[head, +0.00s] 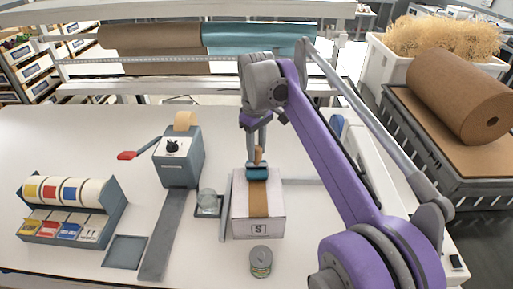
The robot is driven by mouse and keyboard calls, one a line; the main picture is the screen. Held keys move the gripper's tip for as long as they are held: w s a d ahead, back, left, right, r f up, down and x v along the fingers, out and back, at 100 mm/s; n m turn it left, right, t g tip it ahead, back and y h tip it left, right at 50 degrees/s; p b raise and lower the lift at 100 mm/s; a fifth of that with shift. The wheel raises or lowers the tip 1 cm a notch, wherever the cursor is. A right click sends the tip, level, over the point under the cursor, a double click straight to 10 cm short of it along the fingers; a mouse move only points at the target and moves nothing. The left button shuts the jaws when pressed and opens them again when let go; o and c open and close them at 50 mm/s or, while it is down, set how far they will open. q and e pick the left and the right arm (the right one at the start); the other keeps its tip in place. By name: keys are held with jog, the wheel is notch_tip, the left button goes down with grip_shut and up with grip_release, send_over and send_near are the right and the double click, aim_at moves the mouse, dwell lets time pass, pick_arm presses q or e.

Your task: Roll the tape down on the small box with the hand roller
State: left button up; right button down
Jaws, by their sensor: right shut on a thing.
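The small box (240,222) is white with an "S" label on its front and stands on the table. A strip of brown tape (259,203) runs along the middle of its top and a little down its front. My right gripper (258,146) reaches down from above and is shut on the hand roller's wooden handle. The hand roller (258,172) has a teal roller, which sits over the tape near the far part of the box top. It looks to be on the tape, but I cannot tell contact for sure. My left gripper is not in view.
A grey tape dispenser (180,160) with a red-tipped lever stands left of the box. A label rack (68,210) is at the far left. The table's left back is clear.

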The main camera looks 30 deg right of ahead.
jog(key=shift+s+a, duration=0.25)
jog(key=shift+s, duration=0.25)
jog(key=shift+s+a, duration=0.25)
jog(key=shift+s, duration=0.35)
jog(key=shift+s+a, duration=0.1)
jog(key=shift+s+a, duration=0.4)
jog(key=shift+s, duration=0.35)
jog(key=shift+s+a+f+b, duration=0.1)
jog(key=shift+s+a+b, duration=0.35)
jog(key=shift+s, duration=0.45)
jog(key=shift+s+a, duration=0.1)
jog(key=shift+s, duration=0.05)
jog(key=shift+s, duration=0.1)
